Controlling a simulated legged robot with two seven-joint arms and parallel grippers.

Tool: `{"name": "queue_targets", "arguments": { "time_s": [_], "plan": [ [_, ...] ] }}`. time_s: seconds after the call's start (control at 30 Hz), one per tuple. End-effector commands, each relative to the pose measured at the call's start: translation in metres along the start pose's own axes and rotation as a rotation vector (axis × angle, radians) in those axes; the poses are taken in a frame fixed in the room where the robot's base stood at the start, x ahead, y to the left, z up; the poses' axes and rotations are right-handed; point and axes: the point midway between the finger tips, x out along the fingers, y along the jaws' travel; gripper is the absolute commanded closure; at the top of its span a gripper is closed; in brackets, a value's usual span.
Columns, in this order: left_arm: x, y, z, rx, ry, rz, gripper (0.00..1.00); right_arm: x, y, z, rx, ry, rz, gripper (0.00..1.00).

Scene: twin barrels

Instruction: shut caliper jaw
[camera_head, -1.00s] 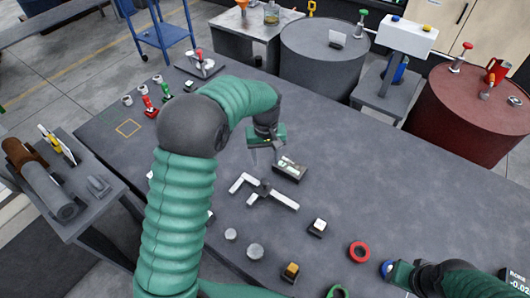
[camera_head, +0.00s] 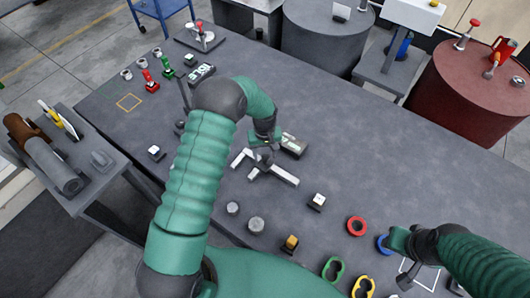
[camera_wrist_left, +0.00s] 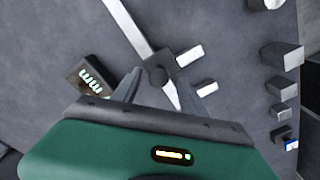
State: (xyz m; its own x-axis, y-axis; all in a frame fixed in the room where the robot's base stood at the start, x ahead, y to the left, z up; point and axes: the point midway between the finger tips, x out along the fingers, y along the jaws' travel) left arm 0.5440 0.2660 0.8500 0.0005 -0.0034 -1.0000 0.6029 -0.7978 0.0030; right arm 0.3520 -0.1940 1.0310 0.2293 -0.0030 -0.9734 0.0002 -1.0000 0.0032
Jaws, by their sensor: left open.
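The caliper (camera_head: 282,174) lies flat on the grey table, a light bar with a dark sliding part and short pale jaws. In the left wrist view the caliper's bar (camera_wrist_left: 128,25) runs down past the dark slider (camera_wrist_left: 158,74). Its two jaws (camera_wrist_left: 190,56) stand apart with a gap between them. My left gripper (camera_head: 262,152) is low over the caliper. In the wrist view the open left fingers (camera_wrist_left: 157,78) lie either side of the slider; contact cannot be told. My right gripper (camera_head: 388,242) is beside a blue ring; its fingers are unclear.
A small display box (camera_head: 293,146) lies just behind the caliper, and also shows in the wrist view (camera_wrist_left: 90,79). A white-topped block (camera_head: 317,201), red ring (camera_head: 356,226) and blue ring (camera_head: 382,244) are to the right. The table's right rear is clear.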

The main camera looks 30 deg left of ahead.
Motion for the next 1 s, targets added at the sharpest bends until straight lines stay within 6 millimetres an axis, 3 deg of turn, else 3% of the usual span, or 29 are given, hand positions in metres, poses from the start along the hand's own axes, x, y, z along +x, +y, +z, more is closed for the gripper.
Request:
{"name": "queue_targets", "arguments": {
  "time_s": [0.27,0.67,0.83,1.0],
  "plan": [
    [0.005,0.002,-0.001,0.001,0.0,-0.001,0.49,0.0,0.0,0.0,0.0,0.0,0.0,0.64],
    [0.004,0.001,-0.001,0.001,0.001,0.001,0.99,0.0,0.0,0.0,0.0,0.0,0.0,0.64],
    [0.005,-0.004,-0.006,-0.003,0.002,0.0,1.0,0.002,0.0,0.001,0.0,0.0,0.0,0.64],
    [0.006,-0.027,-0.03,-0.004,0.004,0.001,1.0,0.01,0.0,0.003,0.0,0.0,0.0,0.64]
  ]
}}
